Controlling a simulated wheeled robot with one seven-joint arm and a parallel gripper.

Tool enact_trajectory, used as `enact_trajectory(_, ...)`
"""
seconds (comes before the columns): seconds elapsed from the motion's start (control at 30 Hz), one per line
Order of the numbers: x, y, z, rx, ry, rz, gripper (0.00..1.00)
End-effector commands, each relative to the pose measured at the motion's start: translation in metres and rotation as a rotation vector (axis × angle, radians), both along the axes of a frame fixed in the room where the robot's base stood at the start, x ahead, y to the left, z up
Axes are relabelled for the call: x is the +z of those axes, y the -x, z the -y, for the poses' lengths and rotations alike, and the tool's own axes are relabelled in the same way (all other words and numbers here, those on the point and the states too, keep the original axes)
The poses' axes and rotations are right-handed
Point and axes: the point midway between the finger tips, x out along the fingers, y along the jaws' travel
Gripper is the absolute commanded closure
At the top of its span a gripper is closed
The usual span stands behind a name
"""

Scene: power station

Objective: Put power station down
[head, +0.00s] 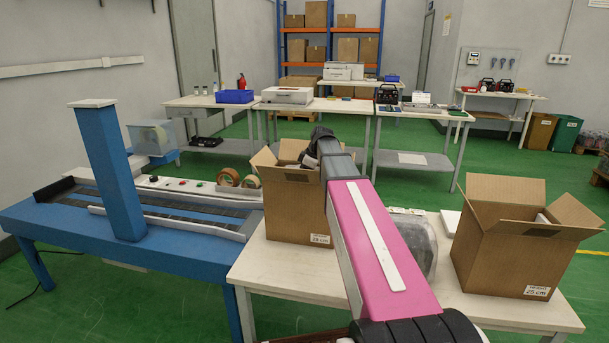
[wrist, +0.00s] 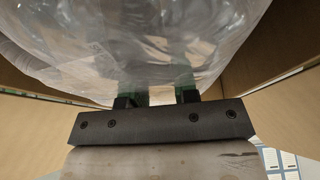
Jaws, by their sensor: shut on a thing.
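My gripper (wrist: 158,97) is shut on a bundle in clear plastic wrap, which I take as the power station (wrist: 150,45); the wrap blurs what is inside. Cardboard walls stand on both sides of it in the wrist view. In the head view my arm reaches to the left open cardboard box (head: 290,212) on the white table (head: 255,275). My fingers and the held bundle are hidden there behind my arm and the box flaps. I cannot tell whether the bundle touches the box floor.
A clear plastic-wrapped item (head: 418,240) lies on the table right of my arm. A second open box (head: 500,250) stands further right. A blue conveyor bench (head: 120,250) adjoins on the left, with tape rolls (head: 229,178). Tables with black devices (head: 387,95) stand behind.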

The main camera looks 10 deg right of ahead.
Motion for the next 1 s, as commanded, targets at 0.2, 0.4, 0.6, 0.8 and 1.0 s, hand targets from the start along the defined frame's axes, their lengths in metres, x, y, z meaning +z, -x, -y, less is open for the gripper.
enact_trajectory(0.2,-0.003,0.0,0.0,0.001,-0.002,0.002,1.0)
enact_trajectory(0.4,-0.005,0.0,0.0,0.001,-0.002,0.002,1.0)
enact_trajectory(0.6,-0.007,0.0,0.0,0.0,0.0,0.0,0.47)
enact_trajectory(0.8,-0.007,0.0,0.0,0.0,0.0,0.0,0.47)
enact_trajectory(1.0,0.005,0.0,0.0,0.001,0.0,0.002,0.47)
